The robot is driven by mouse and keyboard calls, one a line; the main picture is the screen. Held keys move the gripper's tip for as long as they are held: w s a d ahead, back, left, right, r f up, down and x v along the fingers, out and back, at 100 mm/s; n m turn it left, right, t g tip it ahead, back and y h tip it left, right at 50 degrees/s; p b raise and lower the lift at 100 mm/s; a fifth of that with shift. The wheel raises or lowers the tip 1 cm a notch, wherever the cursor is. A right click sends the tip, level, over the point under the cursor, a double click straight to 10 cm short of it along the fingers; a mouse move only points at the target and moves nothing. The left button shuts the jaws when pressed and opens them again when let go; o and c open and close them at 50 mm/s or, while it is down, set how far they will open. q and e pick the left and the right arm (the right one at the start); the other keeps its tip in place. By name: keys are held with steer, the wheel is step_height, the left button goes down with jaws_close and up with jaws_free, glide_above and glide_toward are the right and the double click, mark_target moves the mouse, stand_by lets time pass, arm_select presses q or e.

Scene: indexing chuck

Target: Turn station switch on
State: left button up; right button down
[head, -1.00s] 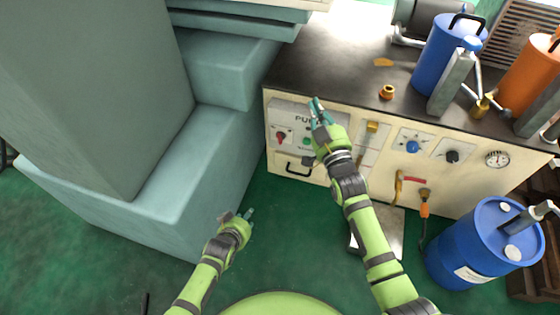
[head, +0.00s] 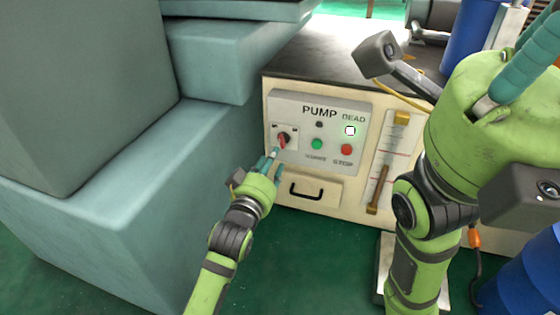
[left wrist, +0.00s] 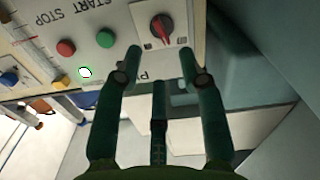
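The station switch (head: 284,139) is a red rotary knob on a white plate at the left of the grey PUMP panel (head: 332,104). In the left wrist view the switch (left wrist: 161,27) shows upside down, its red handle standing roughly upright with a slight tilt. My left gripper (head: 275,153) is just in front of the switch, fingers pointing at it. In the left wrist view its fingers (left wrist: 161,50) are spread with the knob seen between and beyond their tips; contact cannot be told. My right gripper (head: 520,70) is large in the right foreground, its teal fingers partly cut off.
A drawer handle (head: 307,191) is below. Pale teal blocks (head: 110,180) stand close on the left.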

mark_target(282, 142)
arm_select(q)
steer(key=b+x, duration=0.4)
steer(key=x, duration=0.2)
steer(key=shift+w+d+b, duration=0.15)
steer(key=shift+w+b, duration=0.15)
steer(key=shift+w, duration=0.15)
steer(key=shift+r, duration=0.1)
jaws_close()
